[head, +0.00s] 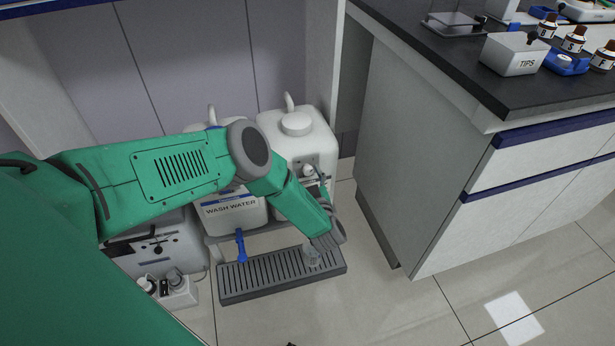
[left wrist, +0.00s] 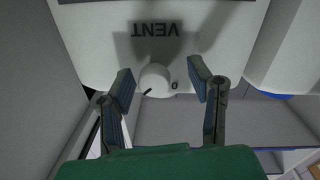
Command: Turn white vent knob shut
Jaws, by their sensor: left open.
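The white vent knob (left wrist: 155,80) is round, with a dark pointer line toward the lower left in the left wrist view. It sits on the front of a white container beside the VENT label (left wrist: 157,29), which appears upside down. A "0" mark is right of the knob. My left gripper (left wrist: 158,83) is open, with one finger on each side of the knob and visible gaps between. In the head view the right-hand white container (head: 297,135) stands behind my left forearm, which covers much of its front.
The WASH WATER container (head: 232,210) with a blue tap (head: 240,246) stands to the left. A slatted drip tray (head: 262,277) lies below, with a clear cup (head: 312,256) on it. A cabinet (head: 430,160) stands at the right. Floor in front is open.

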